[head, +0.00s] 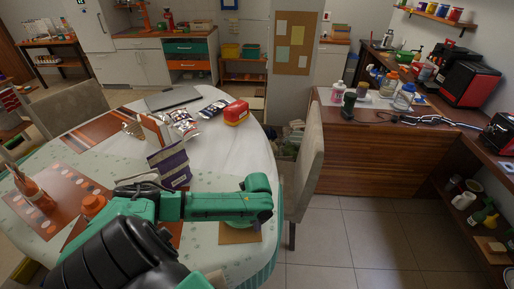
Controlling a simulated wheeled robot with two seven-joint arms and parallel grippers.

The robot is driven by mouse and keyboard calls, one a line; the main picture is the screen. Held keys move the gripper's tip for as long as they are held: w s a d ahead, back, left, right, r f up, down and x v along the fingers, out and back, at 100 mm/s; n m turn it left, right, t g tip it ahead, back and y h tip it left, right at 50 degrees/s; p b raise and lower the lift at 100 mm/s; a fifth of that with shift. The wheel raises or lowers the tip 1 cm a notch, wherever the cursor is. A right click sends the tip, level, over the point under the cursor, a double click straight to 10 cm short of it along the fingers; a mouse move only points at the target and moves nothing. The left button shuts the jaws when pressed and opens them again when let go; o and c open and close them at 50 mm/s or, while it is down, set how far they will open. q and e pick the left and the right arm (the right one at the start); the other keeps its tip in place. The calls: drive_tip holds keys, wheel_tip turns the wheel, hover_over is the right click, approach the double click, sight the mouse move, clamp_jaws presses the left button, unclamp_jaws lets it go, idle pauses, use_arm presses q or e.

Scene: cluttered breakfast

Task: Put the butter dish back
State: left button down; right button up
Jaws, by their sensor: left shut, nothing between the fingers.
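A small red box-shaped thing with a pale yellow patch (236,112), which looks like the butter dish, sits near the right rear edge of the round table (220,150). My left arm reaches across the front of the table, its green link bending at the right. My left gripper (142,188), small and dark, appears over the front left of the table, shut and empty, well apart from the red box. Its fingertips are hard to make out. A brown square mat (240,237) lies at the front right edge, partly hidden by my arm. My right gripper is out of view.
A purple-striped bag (174,168) stands mid-table, with foil packets (183,122) behind it. An orange-capped jar (93,206) and a bottle (33,190) stand at the left. A laptop (172,97) lies at the back. A chair (306,165) is close at the right. The white tabletop right of the bag is clear.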

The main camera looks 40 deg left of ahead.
use_arm(q)
drive_tip(key=shift+a, duration=0.2)
drive_tip(key=a, duration=0.4)
drive_tip(key=w+a+b, duration=0.1)
drive_tip(key=a, duration=0.3)
drive_tip(key=w+a, duration=0.1)
drive_tip(key=a, duration=0.3)
drive_tip(key=shift+a+f, duration=0.1)
drive_tip(key=shift+a, duration=0.25)
drive_tip(key=a, duration=0.3)
drive_tip(key=shift+w+a, duration=0.2)
drive_tip(key=shift+w, duration=0.1)
drive_tip(key=shift+a, duration=0.1)
drive_tip(key=shift+d, duration=0.4)
drive_tip(key=d, duration=0.1)
drive_tip(key=d+p, duration=0.1)
drive_tip(key=d+r+p, duration=0.1)
drive_tip(key=shift+s+d, duration=0.25)
drive_tip(key=shift+s, duration=0.05)
wheel_tip(320, 180, up, 9)
drive_tip(key=shift+f+b, duration=0.15)
drive_tip(key=shift+b, duration=0.25)
drive_tip(key=shift+d+r, duration=0.15)
drive_tip(key=shift+r, duration=0.15)
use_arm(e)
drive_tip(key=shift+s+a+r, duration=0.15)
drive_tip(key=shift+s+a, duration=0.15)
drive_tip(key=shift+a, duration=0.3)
